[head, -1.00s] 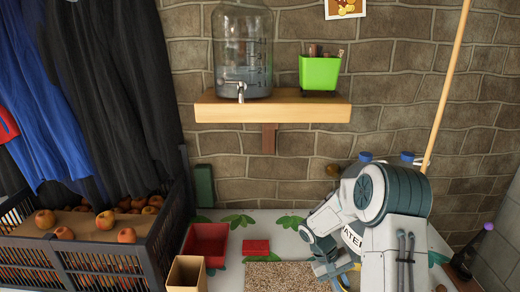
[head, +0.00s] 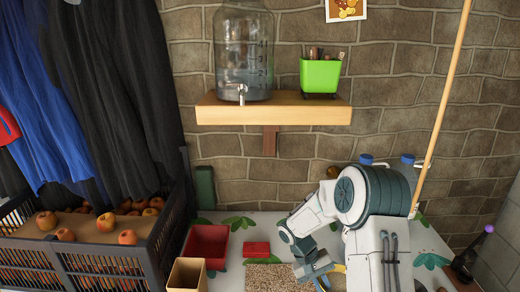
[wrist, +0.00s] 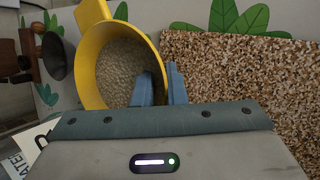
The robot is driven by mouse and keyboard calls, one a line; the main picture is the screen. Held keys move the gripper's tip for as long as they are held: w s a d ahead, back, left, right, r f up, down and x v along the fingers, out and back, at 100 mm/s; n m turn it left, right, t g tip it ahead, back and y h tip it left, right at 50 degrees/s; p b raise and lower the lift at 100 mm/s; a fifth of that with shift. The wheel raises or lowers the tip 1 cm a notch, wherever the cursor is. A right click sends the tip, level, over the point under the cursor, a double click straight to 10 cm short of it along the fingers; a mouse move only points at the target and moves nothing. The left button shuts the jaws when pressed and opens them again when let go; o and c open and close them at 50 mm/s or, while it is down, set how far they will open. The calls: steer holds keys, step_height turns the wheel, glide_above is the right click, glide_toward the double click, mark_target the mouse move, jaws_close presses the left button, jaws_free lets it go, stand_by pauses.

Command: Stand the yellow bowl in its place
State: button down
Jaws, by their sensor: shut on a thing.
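The yellow bowl (wrist: 91,72) is large in the wrist view, seen from above, with a flat tab at its upper left. Its inside bottom looks speckled grey. My gripper (wrist: 161,84) is shut on its right wall, one blue finger inside and one outside. In the head view my gripper (head: 318,275) hangs low beside the mat's right edge, and only a sliver of the bowl (head: 341,269) shows behind it. I cannot tell whether the bowl touches the surface.
A speckled brown mat (wrist: 240,75) lies right of the bowl in the wrist view; a dark round vessel (wrist: 57,56) stands left. In the head view, a red tray (head: 207,246), a small red block (head: 256,248) and a tan open box (head: 187,274) stand left of the mat.

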steer(key=shift+a+f, duration=0.3)
steer(key=shift+f, duration=0.25)
steer(key=shift+a+f, duration=0.3)
steer(key=shift+f, duration=0.2)
steer(key=shift+s+r+p, duration=0.1)
steer(key=shift+r+p, duration=0.85)
steer(key=shift+r, duration=2.55)
step_height(320, 180, down, 7)
steer(key=shift+a+f+b, duration=0.1)
steer(key=shift+f+b, duration=0.05)
steer(key=shift+b, duration=0.95)
steer(key=w+r+n+t, duration=0.3)
steer(key=w+r+n, duration=0.3)
steer(key=r, duration=0.7)
steer(key=w+r+n+t, duration=0.3)
steer(key=w+r+n, duration=0.3)
steer(key=w+r, duration=0.5)
step_height(320, 180, up, 2)
steer(key=shift+t, duration=0.3)
step_height(320, 180, down, 28)
steer(key=shift+w+r+p, duration=0.1)
steer(key=shift+r+p, duration=0.1)
steer(key=shift+p, duration=0.65)
